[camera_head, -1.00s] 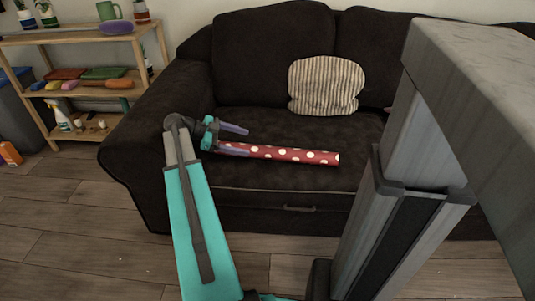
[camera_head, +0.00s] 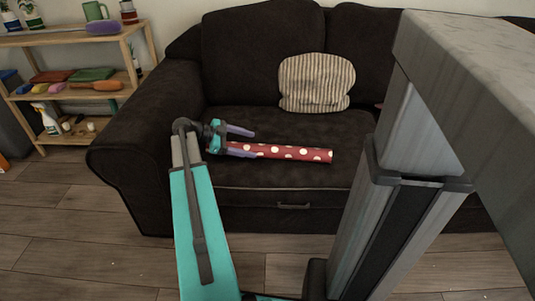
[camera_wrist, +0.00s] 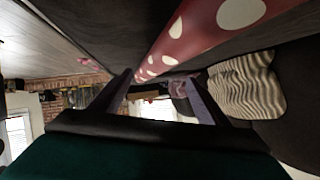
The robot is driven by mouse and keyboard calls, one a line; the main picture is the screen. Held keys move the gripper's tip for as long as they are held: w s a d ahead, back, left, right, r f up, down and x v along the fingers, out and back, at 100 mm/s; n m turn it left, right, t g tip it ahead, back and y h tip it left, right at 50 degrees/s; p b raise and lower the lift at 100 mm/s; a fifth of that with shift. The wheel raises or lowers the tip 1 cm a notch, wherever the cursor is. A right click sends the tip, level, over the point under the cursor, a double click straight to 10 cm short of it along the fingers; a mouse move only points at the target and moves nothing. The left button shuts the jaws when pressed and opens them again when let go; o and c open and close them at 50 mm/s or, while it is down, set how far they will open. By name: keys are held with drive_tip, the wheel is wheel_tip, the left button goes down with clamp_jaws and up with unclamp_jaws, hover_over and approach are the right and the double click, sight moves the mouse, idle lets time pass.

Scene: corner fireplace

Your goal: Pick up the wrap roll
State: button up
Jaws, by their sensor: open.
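The wrap roll (camera_head: 295,153) is a red tube with white dots, lying lengthwise on the dark sofa seat. In the wrist view the roll (camera_wrist: 190,35) runs from the upper right toward the middle, near the space between the fingers. My gripper (camera_head: 252,144) is open at the roll's left end, with purple fingers pointing right. One finger shows above the roll and the other along its lower left part. I cannot tell whether either finger touches it. The roll's left end is partly hidden by my gripper.
The dark sofa (camera_head: 150,150) has a striped cushion (camera_head: 316,83) behind the roll. A wooden shelf (camera_head: 60,95) with several items stands at the left. The seat right of the roll is partly hidden by my column. Wood floor lies in front.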

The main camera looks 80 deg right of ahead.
sight(262, 148)
drive_tip(key=shift+x, duration=1.05)
drive_tip(key=shift+a+f+b+x, duration=0.15)
drive_tip(key=shift+b+x, duration=0.45)
drive_tip(key=shift+x, duration=0.35)
drive_tip(key=shift+a+f+b+x, duration=0.1)
drive_tip(key=shift+b+x, duration=0.45)
drive_tip(key=shift+x, duration=0.4)
drive_tip(key=shift+s+d+f, duration=0.2)
drive_tip(key=shift+s+d, duration=0.1)
drive_tip(key=shift+s, duration=0.3)
drive_tip(key=c, duration=1.2)
